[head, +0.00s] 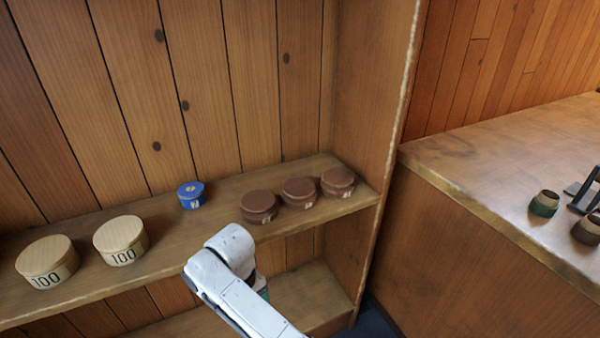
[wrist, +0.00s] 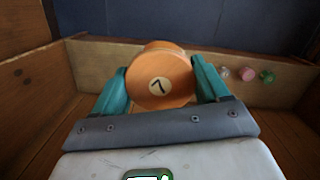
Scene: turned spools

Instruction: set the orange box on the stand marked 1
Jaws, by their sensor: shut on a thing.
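An orange round box (wrist: 174,80) is between the two teal fingers of my gripper (wrist: 160,76) in the wrist view. Its flat face carries a pale disc with a dark mark like a 7. My gripper is shut on it. In the head view my white arm hides the box, and only a bit of teal shows beside the arm. No stand clearly marked 1 can be made out. Three brown round pieces (head: 259,207) on the shelf carry small labels too small to read.
The wooden shelf (head: 222,230) also bears a blue round piece (head: 191,195) and two pale round boxes (head: 120,240) marked 100. A wooden counter (head: 500,150) at right holds dark cups (head: 545,204). Small pink and green things (wrist: 267,76) show right in the wrist view.

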